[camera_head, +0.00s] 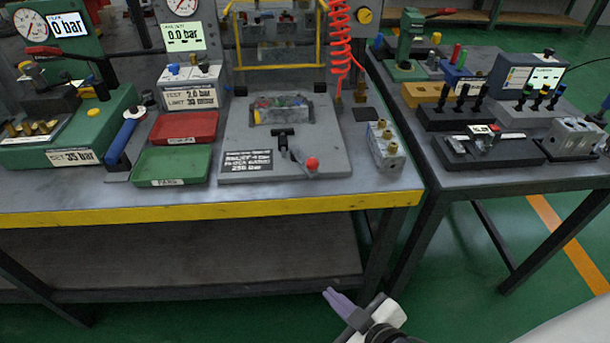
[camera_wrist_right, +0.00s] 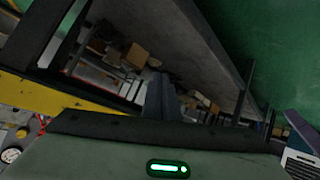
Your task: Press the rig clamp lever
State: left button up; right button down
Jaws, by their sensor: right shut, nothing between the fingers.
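The test rig (camera_head: 335,140) is a grey plate on the main bench. At its front is a clamp lever (camera_head: 297,160) with a red ball knob (camera_head: 312,163), beside a black T-shaped handle (camera_head: 283,135). A valve block (camera_head: 265,115) sits behind them on the rig. My right gripper (camera_head: 330,293) is shut and empty, in front of the bench and below its top edge, well apart from the lever. Its fingers also show in the right wrist view (camera_wrist_right: 160,92). My left gripper is not in view.
The bench's yellow front edge (camera_head: 200,212) lies between my right gripper and the rig. Red (camera_head: 183,128) and green (camera_head: 172,166) trays stand left of the rig, a metal block (camera_head: 385,145) right. A red coiled hose (camera_head: 341,40) hangs behind. A second bench (camera_head: 470,180) stands right.

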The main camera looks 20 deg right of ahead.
jog(key=w+r+n+t+b, duration=0.1)
jog(key=w+r+n+t, duration=0.4)
jog(key=r, duration=0.5)
jog(key=n+t+y+b, duration=0.1)
jog(key=n+t+y, duration=0.1)
jog(key=n, duration=0.6)
send_near(307, 174)
jog(key=s+a+r, duration=0.2)
jog(key=a+r, duration=0.2)
jog(key=a, duration=0.1)
jog(key=shift+f, duration=0.25)
jog(key=shift+m, duration=0.3)
jog(key=w, duration=0.3)
jog(key=w+d+p, duration=0.1)
jog(key=w, duration=0.5)
jog(key=shift+w+d+f+p, duration=0.1)
jog(key=shift+w+d+p, duration=0.05)
jog(key=shift+d+p, duration=0.25)
